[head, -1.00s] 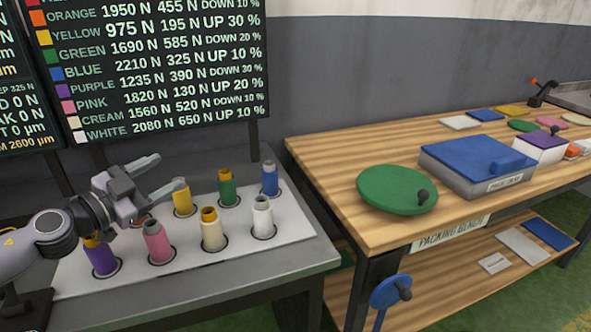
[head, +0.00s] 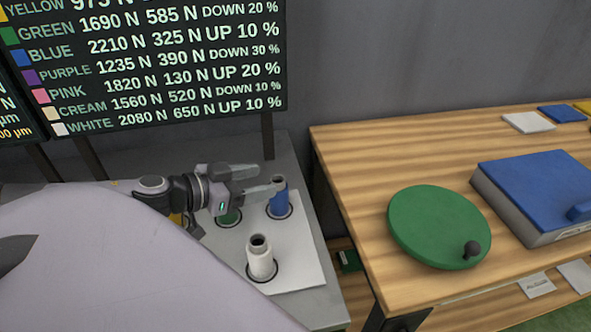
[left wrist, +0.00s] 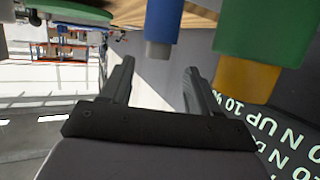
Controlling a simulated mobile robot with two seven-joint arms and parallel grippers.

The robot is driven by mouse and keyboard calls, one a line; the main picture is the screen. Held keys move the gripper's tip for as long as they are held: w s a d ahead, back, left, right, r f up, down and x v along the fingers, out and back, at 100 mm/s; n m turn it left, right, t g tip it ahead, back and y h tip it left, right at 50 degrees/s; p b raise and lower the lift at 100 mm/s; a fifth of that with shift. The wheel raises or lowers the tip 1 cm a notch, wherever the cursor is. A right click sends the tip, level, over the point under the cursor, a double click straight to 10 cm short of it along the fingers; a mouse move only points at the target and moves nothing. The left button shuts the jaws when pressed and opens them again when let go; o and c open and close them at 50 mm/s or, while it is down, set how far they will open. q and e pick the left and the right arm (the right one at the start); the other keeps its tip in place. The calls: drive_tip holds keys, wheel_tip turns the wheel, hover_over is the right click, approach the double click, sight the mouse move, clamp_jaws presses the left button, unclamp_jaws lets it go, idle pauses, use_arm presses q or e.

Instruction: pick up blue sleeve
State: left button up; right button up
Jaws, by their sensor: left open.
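The blue sleeve (head: 279,203) stands upright with its grey end up on the white plate of the grey table, at the plate's back right. My left gripper (head: 272,178) is open and comes in from the left, its fingers near the sleeve's top. In the left wrist view the blue sleeve (left wrist: 164,22) appears upside down, its grey end just beyond and between the open fingertips (left wrist: 158,66). I cannot tell whether a finger touches it. My right gripper is not in view.
The green sleeve (head: 229,217) is close to the left, partly behind the gripper; it also shows in the left wrist view (left wrist: 265,32). The white sleeve (head: 261,260) stands in front. The wooden bench (head: 350,165) at right holds a green disc (head: 437,222) and a blue-topped box (head: 545,185).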

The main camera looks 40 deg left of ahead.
sight(272, 182)
use_arm(q)
drive_tip(key=shift+w+d+f, duration=0.25)
drive_tip(key=shift+x, duration=0.85)
drive_tip(key=shift+b+x, duration=0.9)
drive_tip(key=shift+x, duration=0.25)
drive_tip(key=shift+w+f, duration=0.2)
drive_tip(key=shift+w, duration=0.05)
drive_tip(key=b, duration=0.1)
drive_tip(key=w+b, duration=0.1)
drive_tip(key=shift+d+f+b, duration=0.3)
drive_tip(key=shift+f+b, duration=0.05)
drive_tip(key=shift+w+b, duration=0.45)
drive_tip(key=shift+b, duration=0.15)
